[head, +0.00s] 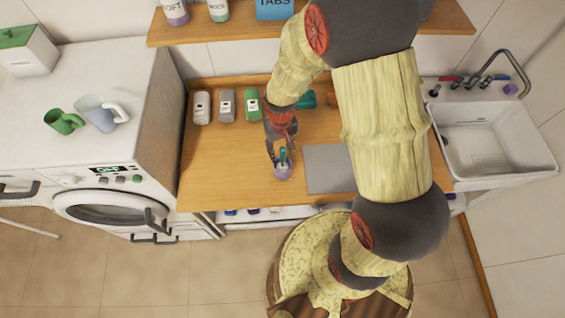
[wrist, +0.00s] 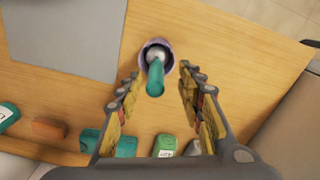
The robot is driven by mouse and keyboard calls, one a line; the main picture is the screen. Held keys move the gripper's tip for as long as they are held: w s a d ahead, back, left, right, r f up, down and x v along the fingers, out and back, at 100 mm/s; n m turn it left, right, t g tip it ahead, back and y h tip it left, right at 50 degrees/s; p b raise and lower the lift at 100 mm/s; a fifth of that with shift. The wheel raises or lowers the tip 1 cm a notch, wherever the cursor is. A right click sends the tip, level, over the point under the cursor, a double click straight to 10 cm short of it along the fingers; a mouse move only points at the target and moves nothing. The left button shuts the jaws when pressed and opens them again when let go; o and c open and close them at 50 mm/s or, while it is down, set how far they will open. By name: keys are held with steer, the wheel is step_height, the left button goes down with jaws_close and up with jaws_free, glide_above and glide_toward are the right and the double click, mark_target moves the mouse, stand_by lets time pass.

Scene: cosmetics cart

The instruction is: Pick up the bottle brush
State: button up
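The bottle brush shows as a teal handle (head: 282,157) standing up out of a small purple cup (head: 283,173) near the front edge of the wooden counter. In the wrist view the teal handle (wrist: 155,80) points up toward the camera, and the purple cup (wrist: 146,45) rings its base. The brush's lower part is mostly hidden in the cup. My gripper (head: 277,152) is above the cup. In the wrist view my gripper (wrist: 159,73) is open, with one finger on each side of the handle and visible gaps to both.
A grey board (head: 325,170) lies right of the cup. White (head: 202,108), grey (head: 227,106) and green (head: 252,106) bottles stand along the back left. A teal item (head: 307,100) is behind my arm. A sink (head: 485,140) is at right. The counter left of the cup is clear.

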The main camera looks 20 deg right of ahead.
mark_target(282, 158)
steer(key=f, duration=0.6)
steer(key=shift+w+d+f+p, duration=0.1)
steer(key=shift+d+f+p, duration=0.2)
steer(key=shift+p, duration=0.1)
steer(key=shift+c, duration=0.5)
jaws_close()
